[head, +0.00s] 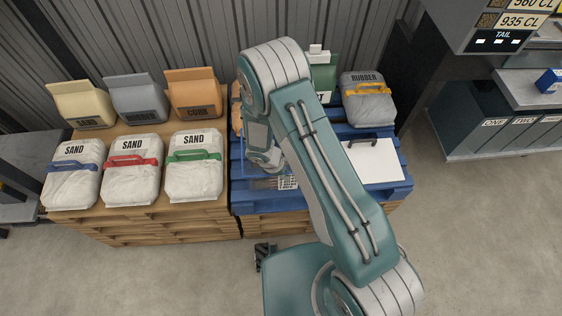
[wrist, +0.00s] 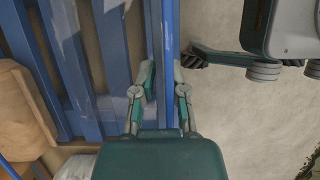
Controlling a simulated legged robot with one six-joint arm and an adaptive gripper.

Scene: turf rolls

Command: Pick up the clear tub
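In the head view my arm hides most of the gripper.
White sand bags (head: 134,171) and paper bags (head: 138,97) stand on the wooden pallet at left. A grey rubber bag (head: 367,99), a white board (head: 374,160) and a green container (head: 322,78) are on the blue pallet. A brown bag (wrist: 22,115) shows in the wrist view.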

